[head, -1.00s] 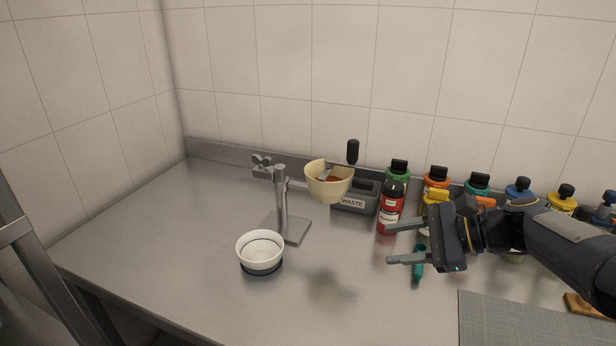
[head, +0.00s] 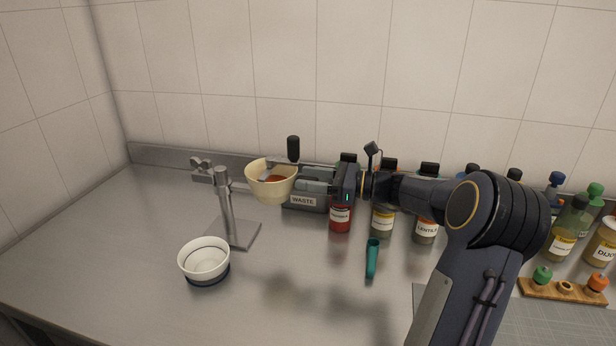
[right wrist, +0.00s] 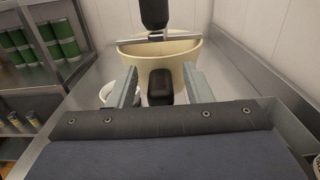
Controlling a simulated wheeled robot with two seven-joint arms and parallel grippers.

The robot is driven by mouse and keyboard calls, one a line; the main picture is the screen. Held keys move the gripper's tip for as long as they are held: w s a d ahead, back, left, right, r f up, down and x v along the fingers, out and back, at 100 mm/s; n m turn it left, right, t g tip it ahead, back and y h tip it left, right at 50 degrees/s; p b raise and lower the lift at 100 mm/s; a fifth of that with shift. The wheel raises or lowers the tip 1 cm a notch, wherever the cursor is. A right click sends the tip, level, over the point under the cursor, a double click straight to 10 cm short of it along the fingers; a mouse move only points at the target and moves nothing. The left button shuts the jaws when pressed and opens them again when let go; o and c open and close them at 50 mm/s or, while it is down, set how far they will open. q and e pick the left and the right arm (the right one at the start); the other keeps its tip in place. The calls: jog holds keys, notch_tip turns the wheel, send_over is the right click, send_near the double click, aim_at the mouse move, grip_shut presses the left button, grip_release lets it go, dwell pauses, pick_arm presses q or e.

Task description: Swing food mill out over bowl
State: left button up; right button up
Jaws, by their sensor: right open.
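The food mill (head: 271,188) is a cream cup with orange-brown contents and a black upright crank knob (head: 293,148). It is held up beside a grey metal stand (head: 227,205), over the back of the counter. The white bowl (head: 204,262) with a dark rim line stands on the counter in front of the stand, to the left of the mill. My right gripper (head: 308,180) is just right of the mill. In the right wrist view its open fingers stand either side of a short black handle (right wrist: 160,88) on the mill (right wrist: 178,55). Contact is not clear. My left gripper is out of view.
Several capped bottles, including a red one (head: 340,217), line the back wall to the right. A teal object (head: 372,258) lies on the counter. The front left counter is clear.

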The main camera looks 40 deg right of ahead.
jog(key=shift+w+a, duration=0.15)
jog(key=shift+w, duration=0.05)
grip_shut()
dwell(0.4)
